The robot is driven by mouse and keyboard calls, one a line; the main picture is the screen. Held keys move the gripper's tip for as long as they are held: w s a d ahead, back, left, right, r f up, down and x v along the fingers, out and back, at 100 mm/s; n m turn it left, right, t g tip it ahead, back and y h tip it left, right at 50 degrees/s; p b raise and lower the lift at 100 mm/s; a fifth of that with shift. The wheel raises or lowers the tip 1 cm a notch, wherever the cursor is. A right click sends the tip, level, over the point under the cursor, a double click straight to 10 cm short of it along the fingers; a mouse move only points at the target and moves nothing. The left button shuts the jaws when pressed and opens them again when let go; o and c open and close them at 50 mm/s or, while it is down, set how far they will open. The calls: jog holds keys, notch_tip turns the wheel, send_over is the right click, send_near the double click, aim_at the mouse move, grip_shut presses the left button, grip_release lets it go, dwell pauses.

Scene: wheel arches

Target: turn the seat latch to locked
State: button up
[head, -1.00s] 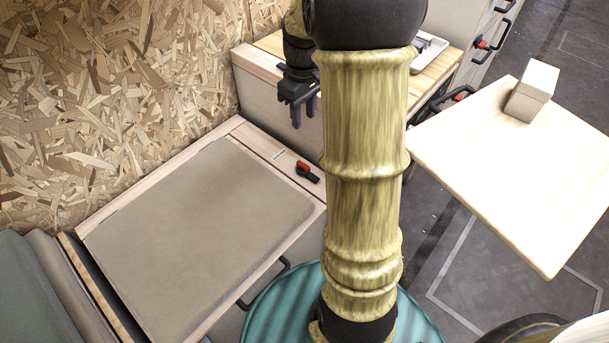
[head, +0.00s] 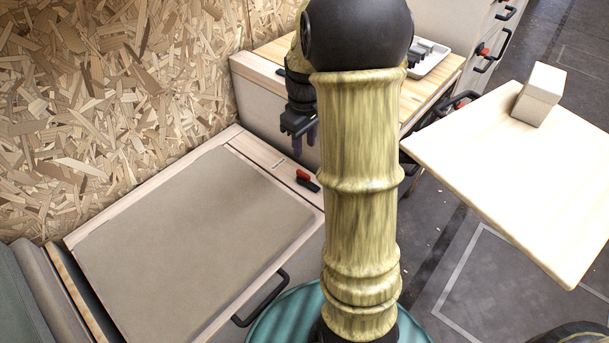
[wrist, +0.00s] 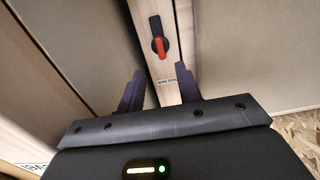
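The seat latch (head: 307,181) is a small black piece with a red end, set on the pale wooden strip at the right end of the seat box. In the wrist view the latch (wrist: 157,38) shows as a black base with a red lever, ahead of the fingertips. A small label lies on the strip near it. My gripper (head: 306,143) hangs above and beyond the latch, pointing down. In the wrist view my gripper (wrist: 159,85) has its two dark fingers apart with nothing between them. It does not touch the latch.
The seat box carries a beige cushion (head: 190,240) and has a black handle (head: 262,298) at its front. A wooden counter (head: 428,92) with a grey tray (head: 430,58) stands behind. A pale table (head: 520,170) with a wooden block (head: 538,94) is at right. A chipboard wall (head: 110,80) rises at left.

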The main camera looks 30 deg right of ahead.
aim_at(304, 174)
notch_tip(304, 174, down, 11)
jog(key=b, duration=0.5)
jog(key=shift+r, duration=0.2)
grip_shut()
